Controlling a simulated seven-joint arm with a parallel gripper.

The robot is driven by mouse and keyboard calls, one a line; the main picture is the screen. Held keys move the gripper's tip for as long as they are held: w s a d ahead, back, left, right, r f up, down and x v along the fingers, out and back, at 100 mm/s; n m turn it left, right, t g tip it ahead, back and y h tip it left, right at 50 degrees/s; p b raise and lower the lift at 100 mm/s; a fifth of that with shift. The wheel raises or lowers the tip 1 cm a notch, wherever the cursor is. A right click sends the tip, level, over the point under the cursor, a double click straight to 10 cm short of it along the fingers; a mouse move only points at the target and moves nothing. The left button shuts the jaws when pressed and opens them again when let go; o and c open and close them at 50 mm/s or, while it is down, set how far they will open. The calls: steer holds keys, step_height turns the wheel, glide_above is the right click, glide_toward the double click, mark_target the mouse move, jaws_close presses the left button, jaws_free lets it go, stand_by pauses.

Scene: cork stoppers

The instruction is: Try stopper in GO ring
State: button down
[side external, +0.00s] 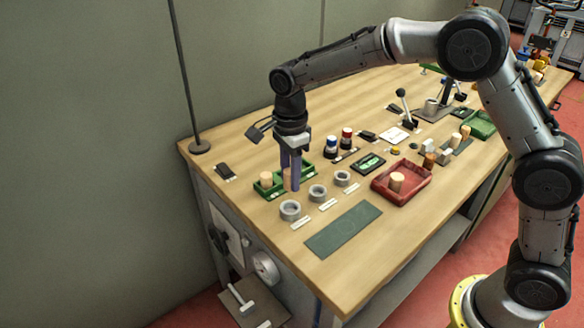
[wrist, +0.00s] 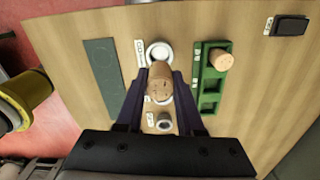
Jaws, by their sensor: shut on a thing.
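My gripper (side external: 289,172) points down over the left part of the bench, and in the wrist view (wrist: 160,78) its fingers are shut on a cork stopper (wrist: 160,84). Three grey rings stand in a row: a near-left ring (side external: 290,210), a middle ring (side external: 317,193) and a far-right ring (side external: 342,178). In the wrist view the held stopper partly covers the middle ring and overlaps the edge of the upper ring (wrist: 158,50); the lower ring (wrist: 165,123) is clear. White labels lie beside the rings, too small to read, so I cannot tell which is GO.
A green slotted tray (wrist: 198,82) beside the rings holds another cork stopper (wrist: 222,60). A red tray (side external: 418,193) holds a cork (side external: 396,182). A green mat (side external: 343,229) lies bare in front.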

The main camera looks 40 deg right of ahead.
steer(key=shift+f, duration=2.6)
steer(key=shift+f, duration=0.55)
steer(key=shift+c, duration=2.2)
jaws_free()
step_height(320, 180, up, 14)
steer(key=shift+f, duration=0.1)
